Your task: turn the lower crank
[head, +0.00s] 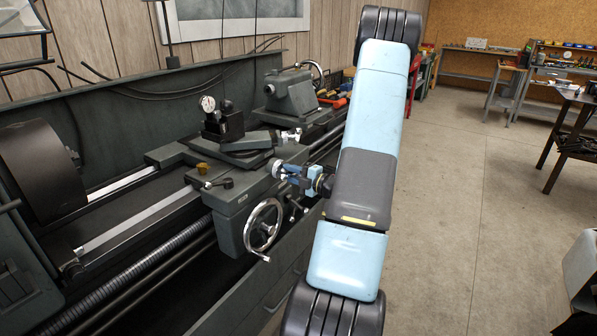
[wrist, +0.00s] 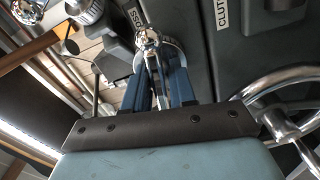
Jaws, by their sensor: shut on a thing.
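The lower crank shows in the wrist view as a shiny metal ball and arm (wrist: 147,37) in front of a round collar, beside a label that partly reads "CROSS". My gripper (wrist: 160,80) has its two blue fingers on either side of the crank's metal handle and is shut on it. In the head view my gripper (head: 282,170) reaches left from my arm to the front of the lathe carriage and hides most of the lower crank. The upper crank (head: 291,135) sits above and slightly right of the gripper, apart from it.
A large spoked handwheel (head: 264,226) is on the carriage front, below and left of my gripper; its rim shows close by in the wrist view (wrist: 268,90). A lever (head: 296,208) stands right of it. The floor (head: 470,200) on the right is clear.

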